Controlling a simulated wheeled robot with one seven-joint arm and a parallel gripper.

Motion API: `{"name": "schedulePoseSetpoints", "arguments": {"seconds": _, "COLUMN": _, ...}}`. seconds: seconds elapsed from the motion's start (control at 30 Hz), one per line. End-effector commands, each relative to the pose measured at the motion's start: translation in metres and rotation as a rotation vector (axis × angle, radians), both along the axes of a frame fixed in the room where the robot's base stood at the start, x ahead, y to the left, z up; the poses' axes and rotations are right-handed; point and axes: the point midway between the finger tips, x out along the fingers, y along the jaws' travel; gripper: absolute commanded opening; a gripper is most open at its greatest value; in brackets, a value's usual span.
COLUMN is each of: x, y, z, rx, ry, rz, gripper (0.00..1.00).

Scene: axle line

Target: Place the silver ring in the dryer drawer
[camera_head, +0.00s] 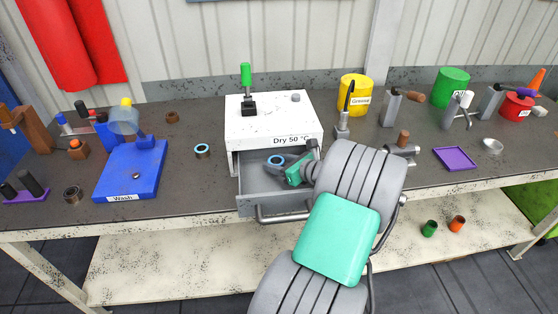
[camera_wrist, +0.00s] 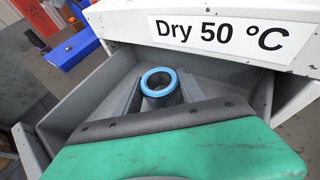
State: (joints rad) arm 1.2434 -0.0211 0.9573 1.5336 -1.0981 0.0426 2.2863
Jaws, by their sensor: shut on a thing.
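The dryer is a white box labelled "Dry 50 °C" (camera_head: 273,122), and its grey drawer (camera_head: 247,203) stands pulled out at the front. My gripper (camera_head: 277,167) reaches into the drawer from the right. The green pad of my gripper hides the front of the drawer in the wrist view.
Another blue-rimmed ring (camera_head: 202,150) lies on the bench left of the dryer. The blue wash station (camera_head: 128,170) and a dark ring (camera_head: 72,193) are farther left. A yellow grease can (camera_head: 354,92), clamps and a purple tray (camera_head: 454,158) stand on the right.

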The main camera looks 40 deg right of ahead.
Motion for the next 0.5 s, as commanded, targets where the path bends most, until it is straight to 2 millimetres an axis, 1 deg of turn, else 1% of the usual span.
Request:
{"name": "schedulePoseSetpoints", "arguments": {"seconds": 0.17, "x": 0.0002, "y": -0.0002, "z": -0.003, "rx": -0.001, "ry": -0.001, "rz": 0.0, "gripper": 0.0}}
{"name": "schedulePoseSetpoints", "arguments": {"seconds": 0.2, "x": 0.0001, "y": 0.0001, "z": -0.0037, "rx": 0.0, "ry": 0.0, "rz": 0.0, "gripper": 0.48}}
{"name": "schedulePoseSetpoints", "arguments": {"seconds": 0.43, "x": 0.0001, "y": 0.0003, "z": -0.0036, "rx": 0.0, "ry": 0.0, "rz": 0.0, "gripper": 0.67}}
{"name": "schedulePoseSetpoints", "arguments": {"seconds": 0.47, "x": 0.0001, "y": 0.0003, "z": -0.0036, "rx": 0.0, "ry": 0.0, "rz": 0.0, "gripper": 0.69}}
{"name": "schedulePoseSetpoints", "arguments": {"seconds": 0.5, "x": 0.0001, "y": 0.0003, "z": -0.0036, "rx": 0.0, "ry": 0.0, "rz": 0.0, "gripper": 0.69}}
